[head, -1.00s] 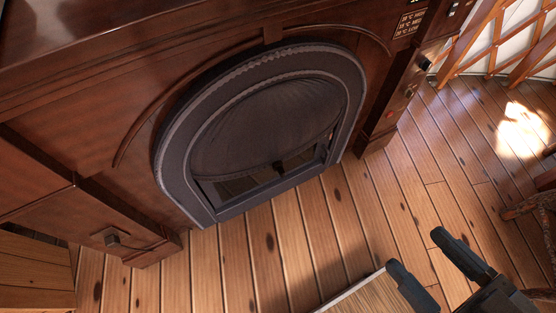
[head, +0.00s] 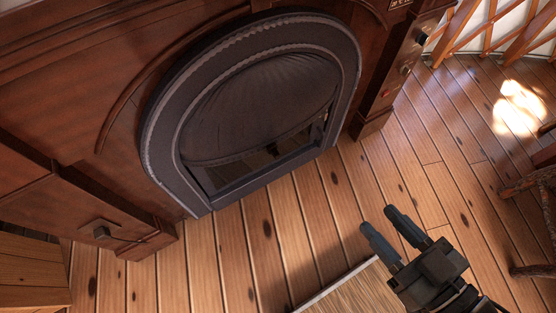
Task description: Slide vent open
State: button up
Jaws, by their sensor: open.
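A dark arched metal surround (head: 165,130) with a domed, ribbed dark cover (head: 262,106) is set in the brown wooden cabinet front. Below the cover is a low opening (head: 235,172) with a dark, shiny inside. I cannot tell which part is the vent; no slider shows clearly. My gripper (head: 382,226) is at the lower right, above the floor. Its two dark fingers are apart, with nothing between them, and they point up and left toward the arch. It is apart from the cabinet.
Small knobs (head: 404,69) sit on the cabinet's right post. A light-edged wooden board (head: 355,295) lies below my gripper. Dark wooden legs (head: 530,183) stand at the right edge. The plank floor (head: 300,215) between is clear.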

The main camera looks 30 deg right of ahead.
jog(key=w+f+t+b, duration=0.1)
jog(key=w+f+b, duration=0.4)
jog(key=f, duration=0.4)
jog(key=w+f+b, duration=0.2)
jog(key=w+f, duration=0.4)
jog(key=f, duration=0.4)
jog(key=t+b, duration=0.1)
jog(key=b, duration=0.6)
send_near(278, 157)
jog(key=w, duration=0.2)
jog(key=shift+w+f+b, duration=0.1)
jog(key=shift+w+b, duration=0.35)
jog(key=shift+w, duration=3.45)
grip_shut()
